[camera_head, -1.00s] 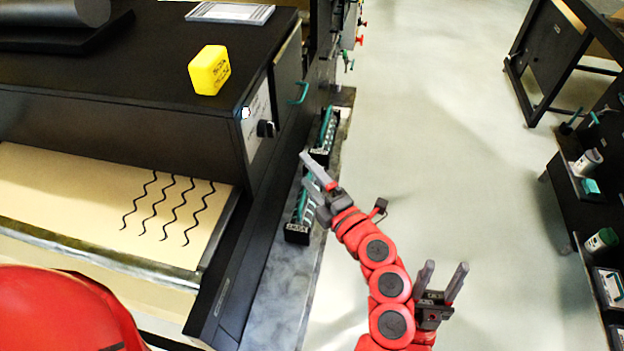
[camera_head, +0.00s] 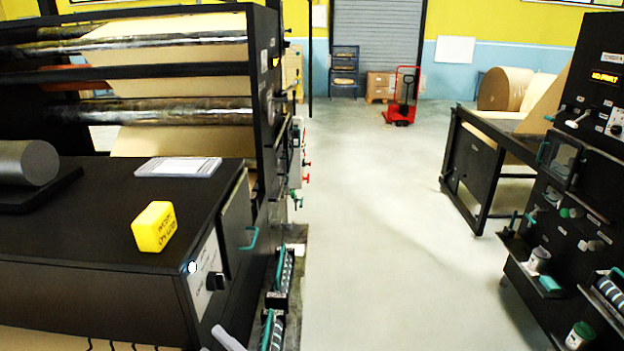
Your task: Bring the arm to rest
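Only a pale grey fingertip, seemingly of my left gripper (camera_head: 228,338), shows at the bottom edge, beside the right side of the black machine cabinet. The rest of that gripper and its arm are below the view, so its opening and anything between its fingers are hidden. My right gripper is out of view.
A yellow block (camera_head: 154,227) and a white-framed panel (camera_head: 178,167) lie on the black machine top (camera_head: 90,225). Clear floor (camera_head: 380,240) runs between this machine and the right-hand black console (camera_head: 570,190). A red pallet jack (camera_head: 402,97) stands far back.

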